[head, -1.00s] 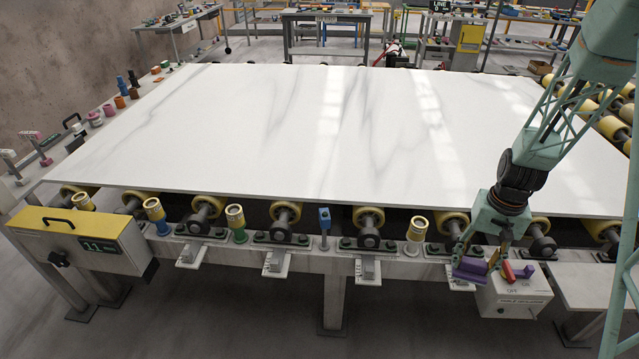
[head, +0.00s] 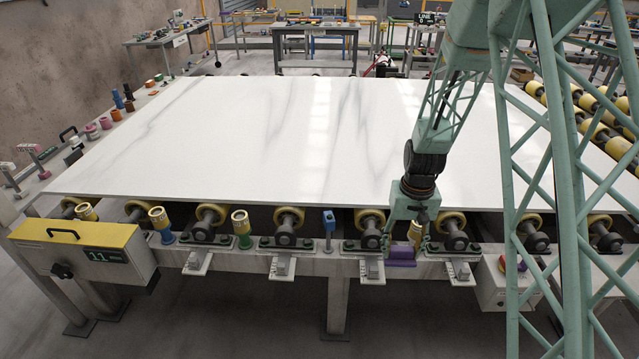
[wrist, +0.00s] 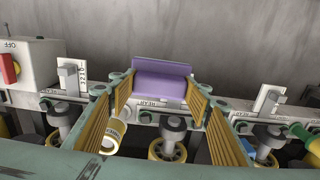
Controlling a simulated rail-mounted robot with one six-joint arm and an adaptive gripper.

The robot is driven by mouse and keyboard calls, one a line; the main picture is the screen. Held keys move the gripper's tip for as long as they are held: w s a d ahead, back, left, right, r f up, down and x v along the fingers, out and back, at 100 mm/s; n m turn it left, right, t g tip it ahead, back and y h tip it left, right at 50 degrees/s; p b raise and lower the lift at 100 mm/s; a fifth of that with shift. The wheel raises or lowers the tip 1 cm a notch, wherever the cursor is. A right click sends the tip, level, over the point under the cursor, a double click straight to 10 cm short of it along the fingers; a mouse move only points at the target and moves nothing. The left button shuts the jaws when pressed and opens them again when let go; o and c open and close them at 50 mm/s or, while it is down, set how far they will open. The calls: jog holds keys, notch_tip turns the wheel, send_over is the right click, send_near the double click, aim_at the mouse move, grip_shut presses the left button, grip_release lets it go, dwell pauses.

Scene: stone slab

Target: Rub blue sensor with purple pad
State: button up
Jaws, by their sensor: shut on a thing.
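The purple pad (head: 401,257) is in my gripper (head: 403,244), low at the slab's front edge. In the wrist view the pad (wrist: 162,80) lies between the far ends of the two ribbed yellow fingers of my gripper (wrist: 161,84), its long face crossing the gap. The blue sensor (head: 328,224) stands upright on the front rail, left of my gripper in the head view. A clear gap separates it from the pad.
The white slab (head: 270,130) lies on rollers behind the rail. A yellow-topped cylinder (head: 414,232) stands close by my gripper, and a green one (head: 241,229) left of the sensor. Grey brackets (head: 282,266) jut from the rail. A switch box (head: 497,288) is at right.

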dwell(0.3)
jog(key=w+a+r+n+p, duration=0.3)
jog(key=w+a+r+n, duration=0.1)
jog(key=w+a, duration=0.5)
jog(key=w+a+r+n+p, duration=0.4)
jog(key=w+a+r, duration=0.3)
jog(key=a, duration=0.7)
jog(key=shift+w+a+r+n, duration=0.2)
jog(key=shift+w+n, duration=0.3)
jog(key=shift+w, duration=0.65)
jog(key=shift+f, duration=0.1)
